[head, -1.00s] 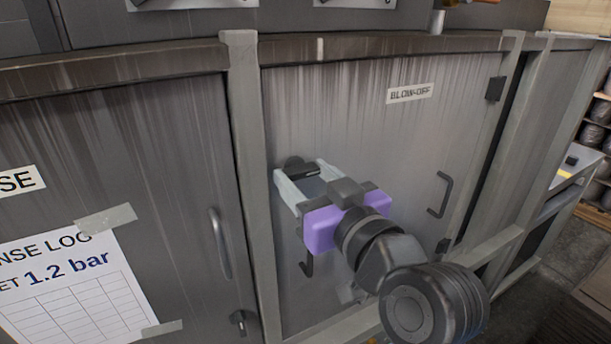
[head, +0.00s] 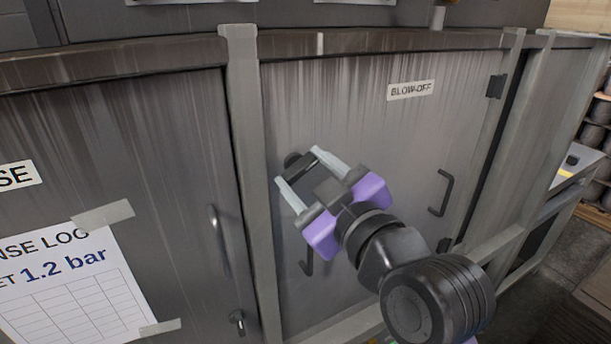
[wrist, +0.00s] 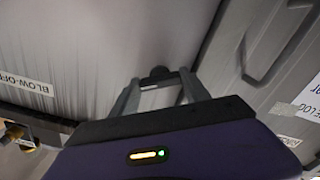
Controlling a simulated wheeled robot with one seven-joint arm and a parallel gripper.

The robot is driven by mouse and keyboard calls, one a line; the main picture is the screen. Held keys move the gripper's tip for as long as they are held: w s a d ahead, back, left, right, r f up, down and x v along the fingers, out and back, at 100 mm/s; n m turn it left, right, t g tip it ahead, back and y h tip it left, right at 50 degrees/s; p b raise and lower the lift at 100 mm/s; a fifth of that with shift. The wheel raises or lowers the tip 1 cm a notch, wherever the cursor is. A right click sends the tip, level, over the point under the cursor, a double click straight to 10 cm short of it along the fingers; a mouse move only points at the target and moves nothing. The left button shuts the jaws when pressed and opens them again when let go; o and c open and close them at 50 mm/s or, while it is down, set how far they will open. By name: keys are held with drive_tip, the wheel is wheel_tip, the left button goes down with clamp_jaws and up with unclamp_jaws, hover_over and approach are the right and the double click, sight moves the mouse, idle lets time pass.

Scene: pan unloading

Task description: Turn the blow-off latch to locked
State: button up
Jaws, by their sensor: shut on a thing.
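The blow-off latch (head: 292,160) is a small dark turn handle on the left side of the grey BLOW-OFF door. My gripper (head: 298,167), with pale fingers and a purple body, is shut on the latch, one finger on either side, and is tilted in the head view. The fingers hide part of the handle, so its exact angle is hard to tell.
The BLOW-OFF label (head: 410,90) is at the door's upper right. A door handle (head: 440,193) is to the right, and a dark hook (head: 307,264) sits below the latch. A frame post (head: 247,150) stands close left. A paper log (head: 70,290) hangs on the left door.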

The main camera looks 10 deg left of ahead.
drive_tip(key=n+b, duration=0.2)
drive_tip(key=n, duration=0.3)
drive_tip(key=shift+n, duration=0.3)
drive_tip(key=n+b, duration=0.3)
drive_tip(key=n, duration=0.3)
drive_tip(key=shift+b, duration=0.3)
drive_tip(key=shift+a, duration=0.1)
drive_tip(key=o, duration=1.1)
drive_tip(key=shift+s, duration=0.1)
drive_tip(key=b+v, duration=0.1)
drive_tip(key=v, duration=0.6)
drive_tip(key=shift+s+d, duration=0.3)
